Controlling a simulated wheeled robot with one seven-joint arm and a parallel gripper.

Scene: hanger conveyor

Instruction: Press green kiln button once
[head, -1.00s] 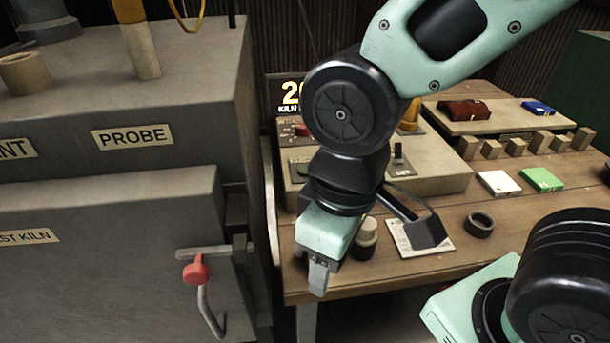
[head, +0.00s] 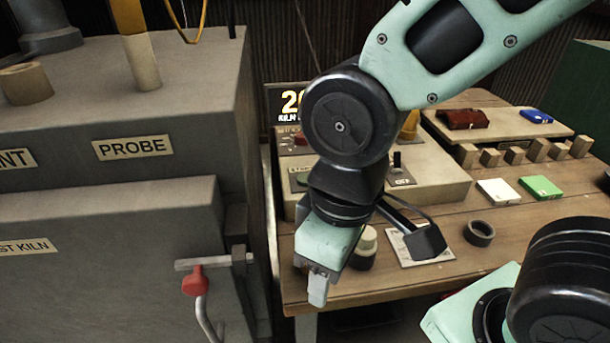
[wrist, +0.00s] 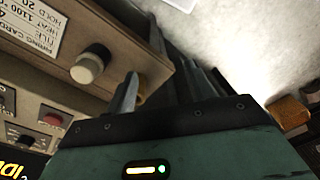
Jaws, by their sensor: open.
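The control box (head: 440,180) stands on the wooden table, left of its middle, partly hidden behind my arm. A label starting "STAR" shows on its left part in the head view. The green button itself is not clearly visible there, and my wrist covers part of that area. A red button (head: 300,140) sits farther back on the box and also shows in the wrist view (wrist: 52,119). My gripper (head: 318,285) is open and empty, pointing down at the table's front left edge, left of a cream knob (head: 367,240) on a black base. The knob also shows in the wrist view (wrist: 90,64).
The grey kiln (head: 110,240) with its red-knobbed handle (head: 195,281) stands close on the left. A lit display (head: 290,101) is behind the box. A firing card (head: 405,248), a dark ring (head: 479,232), white (head: 498,191) and green (head: 541,187) blocks lie to the right.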

